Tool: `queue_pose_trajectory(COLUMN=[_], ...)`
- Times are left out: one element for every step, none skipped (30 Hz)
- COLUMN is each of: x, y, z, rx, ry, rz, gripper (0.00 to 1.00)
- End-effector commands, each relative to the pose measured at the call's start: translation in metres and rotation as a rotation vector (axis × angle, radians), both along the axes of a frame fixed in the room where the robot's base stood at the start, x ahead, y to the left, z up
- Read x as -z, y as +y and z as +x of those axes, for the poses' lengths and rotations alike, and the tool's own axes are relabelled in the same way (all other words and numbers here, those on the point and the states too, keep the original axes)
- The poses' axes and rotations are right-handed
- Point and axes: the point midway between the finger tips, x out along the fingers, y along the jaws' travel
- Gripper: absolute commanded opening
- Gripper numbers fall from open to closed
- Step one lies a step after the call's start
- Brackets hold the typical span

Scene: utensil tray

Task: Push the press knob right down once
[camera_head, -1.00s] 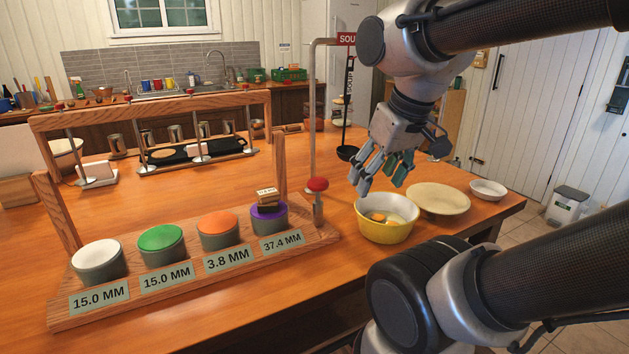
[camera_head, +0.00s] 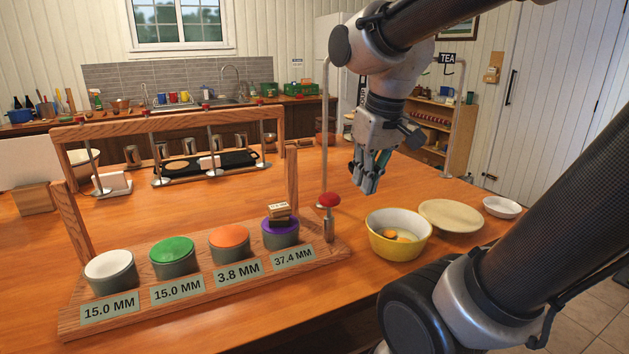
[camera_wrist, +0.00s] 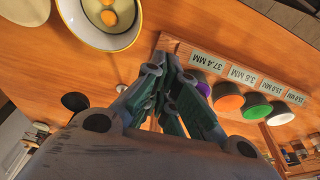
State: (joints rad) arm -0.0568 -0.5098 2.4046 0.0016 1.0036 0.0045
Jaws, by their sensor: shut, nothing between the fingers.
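The press knob (camera_head: 330,200) is a red mushroom-shaped knob on a short metal post at the right end of a wooden base (camera_head: 72,318). It stands raised on its post. My gripper (camera_head: 368,184) is shut and empty, with its fingers pointing down. In the head view it shows to the right of the knob and a little higher, apart from it. In the wrist view the closed fingers (camera_wrist: 165,62) fill the middle, and I cannot make out the knob there.
The base carries white, green, orange and purple round pads (camera_head: 280,232); a small block (camera_head: 279,213) lies on the purple one. A yellow bowl (camera_head: 398,250) with egg yolks, a plate (camera_head: 450,215) and a small dish (camera_head: 502,206) stand at right. A thin post (camera_head: 325,130) rises behind the knob.

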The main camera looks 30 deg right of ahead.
Motion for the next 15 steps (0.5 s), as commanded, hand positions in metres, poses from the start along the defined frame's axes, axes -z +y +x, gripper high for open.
queue_pose_trajectory(x=[-0.007, -0.012, -0.019, -0.024, -0.029, -0.036, -0.041, -0.046, -0.054, -0.061, -0.067, -0.076, -0.082, -0.09, -0.095], y=[0.004, 0.007, 0.011, 0.013, 0.016, 0.019, 0.022, 0.024, 0.026, 0.027, 0.028, 0.028, 0.028, 0.028, 0.028], z=[0.02, 0.031, 0.045, 0.056, 0.066, 0.079, 0.088, 0.097, 0.107, 0.113, 0.117, 0.12, 0.12, 0.119, 0.117], rx=[-0.008, -0.012, -0.015, -0.015, -0.015, -0.013, -0.012, -0.01, -0.005, 0.001, 0.007, 0.015, 0.021, 0.027, 0.035], ry=[0.03, 0.046, 0.069, 0.086, 0.102, 0.124, 0.139, 0.153, 0.171, 0.18, 0.189, 0.195, 0.199, 0.2, 0.209], rz=[-0.002, -0.001, -0.002, -0.003, -0.004, -0.004, -0.005, -0.006, -0.007, -0.007, -0.008, -0.007, -0.007, -0.007, -0.006], gripper=[0.0, 0.0, 0.0, 0.0, 0.0, 0.0, 0.0, 0.0, 0.0, 0.0, 0.0, 0.0, 0.0, 0.0, 0.0])
